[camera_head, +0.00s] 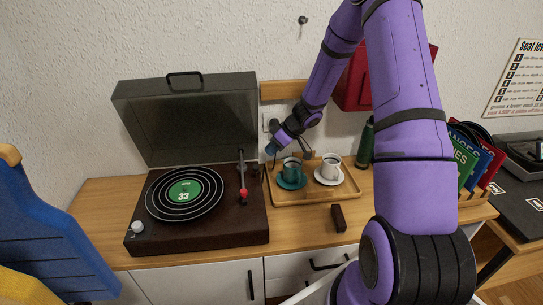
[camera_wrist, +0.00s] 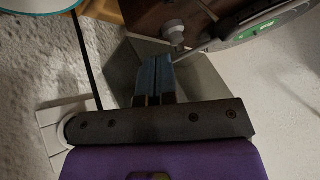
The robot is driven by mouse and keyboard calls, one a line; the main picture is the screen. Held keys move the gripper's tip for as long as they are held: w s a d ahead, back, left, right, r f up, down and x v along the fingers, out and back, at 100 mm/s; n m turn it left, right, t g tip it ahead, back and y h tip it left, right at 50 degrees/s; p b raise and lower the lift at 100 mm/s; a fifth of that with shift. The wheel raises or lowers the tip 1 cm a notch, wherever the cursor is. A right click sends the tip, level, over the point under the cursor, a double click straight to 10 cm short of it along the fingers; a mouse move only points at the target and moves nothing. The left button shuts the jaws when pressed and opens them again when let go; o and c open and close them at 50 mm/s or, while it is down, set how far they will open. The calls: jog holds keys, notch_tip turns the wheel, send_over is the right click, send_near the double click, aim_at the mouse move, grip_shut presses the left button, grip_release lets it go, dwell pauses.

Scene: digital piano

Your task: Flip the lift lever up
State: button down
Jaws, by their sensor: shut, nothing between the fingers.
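The record player (camera_head: 230,232) stands on the left of the wooden counter with its dark lid (camera_head: 190,115) raised. A black record with a green label (camera_head: 184,190) lies on it. The tonearm (camera_head: 241,172), with a red head, stands at the platter's right. I cannot clearly make out the lift lever. My gripper (camera_head: 271,148) is behind the player's right rear corner, close to the lid's edge. In the wrist view its blue fingers (camera_wrist: 153,80) are shut and empty, apart from a grey round part (camera_wrist: 174,32) on the player's deck.
A wooden tray (camera_head: 318,194) right of the player holds a teal cup (camera_head: 292,169) and a white cup (camera_head: 331,165) on saucers. A dark block (camera_head: 338,218) lies in front. A green bottle (camera_head: 366,145) stands behind. A wall socket (camera_wrist: 65,125) with a cable is near my gripper.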

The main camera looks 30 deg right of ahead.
jog(key=s+d+r, duration=0.3)
jog(key=s+r, duration=0.3)
jog(key=shift+s+d+r, duration=0.15)
jog(key=shift+s+d, duration=0.05)
jog(key=shift+s, duration=0.05)
dwell(0.4)
jog(key=s+a+r+m+h, duration=0.1)
jog(key=s+a+r, duration=0.25)
jog(key=r, duration=0.25)
jog(key=s+a+r+g+h, duration=0.1)
jog(key=s+a+r, duration=0.25)
jog(key=r, duration=0.25)
jog(key=s+a+r+m, duration=0.1)
jog(key=s+a+r, duration=0.25)
jog(key=r, duration=0.25)
jog(key=s+a+r+m+t+h, duration=0.1)
jog(key=s+r, duration=0.3)
jog(key=s, duration=0.5)
jog(key=s+a+r+m+h, duration=0.1)
jog(key=s+r+m+h, duration=0.2)
jog(key=s, duration=0.5)
notch_tip(320, 180, up, 3)
jog(key=shift+s+a+f+m+t, duration=0.2)
jog(key=shift+s+a+m+t, duration=0.2)
jog(key=shift+m, duration=0.1)
